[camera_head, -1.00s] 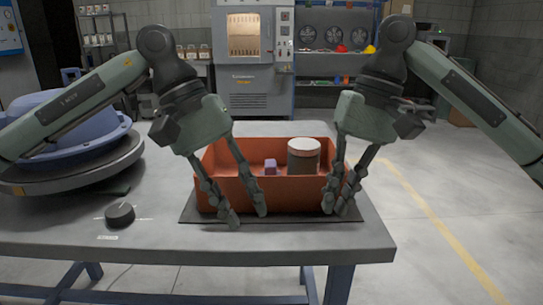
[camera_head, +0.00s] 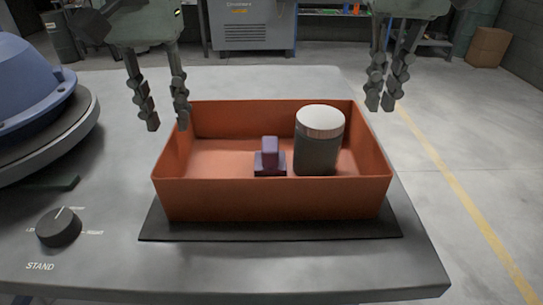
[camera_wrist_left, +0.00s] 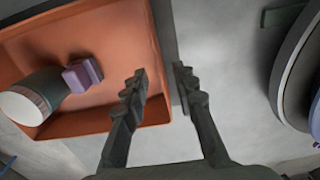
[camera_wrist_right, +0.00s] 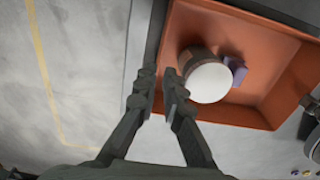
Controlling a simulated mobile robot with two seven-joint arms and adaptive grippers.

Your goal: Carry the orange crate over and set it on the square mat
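The orange crate (camera_head: 275,200) sits upright on the dark square mat (camera_head: 270,230), whose edge shows along the front and sides. Inside the crate are a dark jar with a white lid (camera_head: 318,148) and a small purple block-shaped object (camera_head: 269,160). My left gripper (camera_head: 167,125) is open and empty, above the crate's left rim; in the left wrist view its fingers (camera_wrist_left: 160,80) are apart. My right gripper (camera_head: 380,105) is above the crate's right rim, off it. Its fingers (camera_wrist_right: 158,85) stand apart with nothing between them in the right wrist view.
A blue rounded device on a grey turntable (camera_head: 50,130) stands on the table's left. A black knob (camera_head: 58,228) is at the front left, marked STAND. The grey table top (camera_head: 340,275) is clear in front and right of the mat.

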